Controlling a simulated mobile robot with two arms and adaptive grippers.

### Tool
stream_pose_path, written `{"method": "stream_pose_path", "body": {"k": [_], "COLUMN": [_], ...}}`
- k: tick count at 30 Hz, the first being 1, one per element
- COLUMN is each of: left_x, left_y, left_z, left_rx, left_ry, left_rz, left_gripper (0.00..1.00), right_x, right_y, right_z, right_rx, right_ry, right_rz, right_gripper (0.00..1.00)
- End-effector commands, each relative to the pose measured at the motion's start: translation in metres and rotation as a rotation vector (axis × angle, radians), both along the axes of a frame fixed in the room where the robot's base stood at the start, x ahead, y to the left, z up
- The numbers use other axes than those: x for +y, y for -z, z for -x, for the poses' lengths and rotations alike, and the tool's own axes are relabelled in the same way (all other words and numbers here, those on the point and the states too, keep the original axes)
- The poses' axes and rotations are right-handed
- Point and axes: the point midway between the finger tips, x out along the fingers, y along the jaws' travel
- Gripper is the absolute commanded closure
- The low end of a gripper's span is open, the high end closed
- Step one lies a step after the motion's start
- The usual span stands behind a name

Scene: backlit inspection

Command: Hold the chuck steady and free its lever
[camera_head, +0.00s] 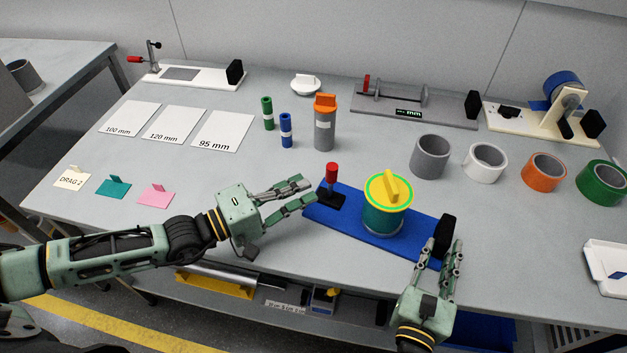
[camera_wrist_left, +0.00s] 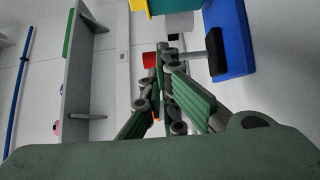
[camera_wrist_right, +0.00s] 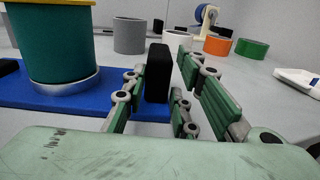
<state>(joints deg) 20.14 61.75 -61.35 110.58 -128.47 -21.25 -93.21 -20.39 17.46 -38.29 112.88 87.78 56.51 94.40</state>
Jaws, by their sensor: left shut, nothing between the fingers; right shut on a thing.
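The chuck has a blue base (camera_head: 408,237) on the table, with a red-knobbed lever (camera_head: 332,172) upright at its left end and a black end block (camera_head: 445,234) at its right end. A teal cylinder with a yellow top (camera_head: 388,190) stands on the base. My left gripper (camera_head: 307,191) is shut and empty, just left of the lever. In the left wrist view the red knob (camera_wrist_left: 150,60) shows partly behind my fingers. My right gripper (camera_head: 440,256) is shut on the end block, which sits between its fingers in the right wrist view (camera_wrist_right: 158,75).
Grey, white, orange and green rings (camera_head: 601,183) stand at right. An orange-topped grey cylinder (camera_head: 324,125) and small green and blue cylinders (camera_head: 286,131) stand behind the lever. White cards (camera_head: 221,132) and coloured tags (camera_head: 155,195) lie at left. Fixtures (camera_head: 415,105) line the back.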

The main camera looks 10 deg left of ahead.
Motion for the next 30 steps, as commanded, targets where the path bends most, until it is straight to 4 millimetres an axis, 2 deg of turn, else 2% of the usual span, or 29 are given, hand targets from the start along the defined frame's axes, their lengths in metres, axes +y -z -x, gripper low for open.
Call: {"method": "stream_pose_path", "body": {"k": [3, 9, 30], "left_x": [-0.015, -0.026, -0.032], "left_y": [0.0, 0.001, 0.0], "left_z": [-0.013, -0.024, -0.024], "left_rx": [-0.003, -0.001, -0.012], "left_ry": [0.0, 0.0, -0.004], "left_rz": [0.002, -0.001, -0.048], "left_gripper": [1.0, 1.0, 1.0], "right_x": [0.001, 0.001, 0.001], "right_y": [0.005, 0.005, 0.005], "right_z": [0.001, 0.001, 0.001], "right_rx": [0.011, 0.011, 0.011], "right_ry": [-0.002, -0.002, -0.001], "right_rz": [-0.007, -0.007, -0.007], "right_gripper": [1.0, 1.0, 1.0]}}
